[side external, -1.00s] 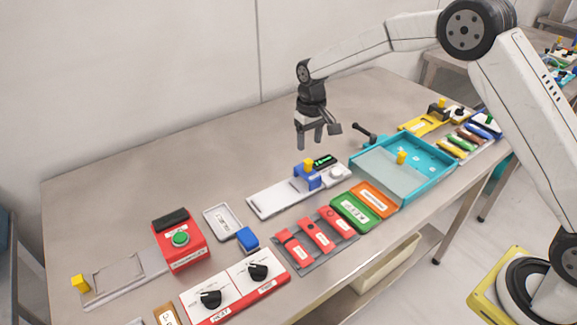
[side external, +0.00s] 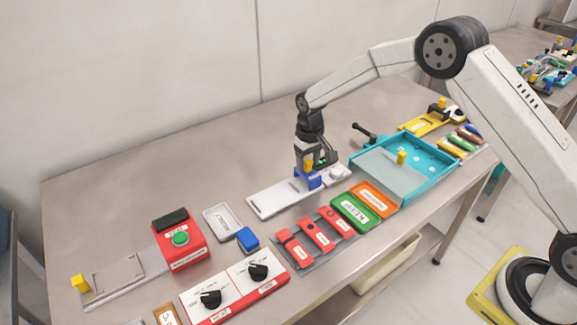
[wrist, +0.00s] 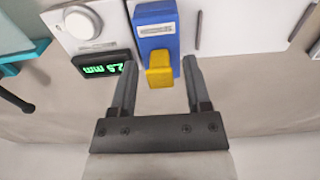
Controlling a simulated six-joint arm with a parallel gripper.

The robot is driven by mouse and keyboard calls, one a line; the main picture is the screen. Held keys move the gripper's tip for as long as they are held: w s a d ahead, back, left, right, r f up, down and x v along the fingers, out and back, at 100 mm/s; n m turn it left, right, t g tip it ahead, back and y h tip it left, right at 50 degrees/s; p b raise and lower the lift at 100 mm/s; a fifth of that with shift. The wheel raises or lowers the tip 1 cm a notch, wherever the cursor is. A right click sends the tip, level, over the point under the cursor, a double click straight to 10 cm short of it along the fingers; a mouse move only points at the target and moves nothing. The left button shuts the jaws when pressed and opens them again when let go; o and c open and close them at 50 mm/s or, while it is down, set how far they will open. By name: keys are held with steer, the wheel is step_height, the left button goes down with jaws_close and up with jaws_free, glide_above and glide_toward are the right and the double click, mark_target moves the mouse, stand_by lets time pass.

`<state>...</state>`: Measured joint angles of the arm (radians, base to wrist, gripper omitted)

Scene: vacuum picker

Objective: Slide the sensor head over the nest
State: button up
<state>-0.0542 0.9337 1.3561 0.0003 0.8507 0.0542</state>
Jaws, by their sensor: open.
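The blue sensor head (side external: 310,180) with a yellow knob (side external: 308,166) sits on a white slide base (side external: 275,198), near its right end. In the wrist view, the sensor head (wrist: 156,25) lies ahead and its yellow knob (wrist: 159,70) is between my open fingers, with a gap on both sides. My gripper (side external: 311,163) is low over the knob; in the wrist view my gripper (wrist: 157,75) is open and empty. A display reading about 2.9 mm (wrist: 105,69) and a round white button (wrist: 83,23) are beside the head. I cannot clearly tell which part is the nest.
A teal tray (side external: 440,182) stands to the right, with a black-handled tool (side external: 364,131) behind it. Green (side external: 357,212) and orange (side external: 374,199) blocks and a rack of red pieces (side external: 290,258) lie in front.

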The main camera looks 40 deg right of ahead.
steer(key=shift+f, duration=0.3)
jaws_close()
stand_by(1.3)
